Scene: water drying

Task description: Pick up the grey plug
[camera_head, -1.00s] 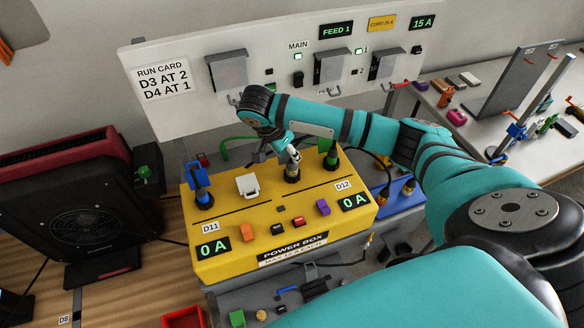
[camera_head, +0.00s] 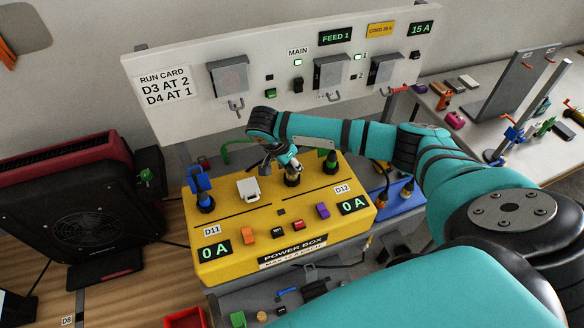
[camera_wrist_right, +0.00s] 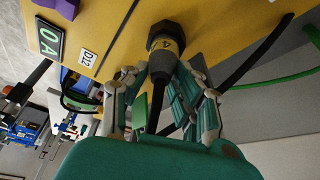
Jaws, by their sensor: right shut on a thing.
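My right arm reaches in from the right over the yellow power box (camera_head: 300,240). My right gripper (camera_head: 284,163) is at the middle socket and is shut on a plug, taken to be the grey plug (camera_head: 292,181). In the right wrist view my right gripper (camera_wrist_right: 158,85) has its fingers on both sides of the grey plug (camera_wrist_right: 165,38). There the plug shows a dark collar and a yellow band with a mark, and it sits against the yellow box face. A black cable runs down between the fingers. My left gripper is not in view.
A blue plug (camera_head: 200,185) stands left and a green plug (camera_head: 330,160) right on the box. A white switch (camera_head: 248,188) is between. A panel (camera_head: 180,110) stands behind. A black and red heater (camera_head: 70,210) is at left. A blue box (camera_head: 405,198) is at right.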

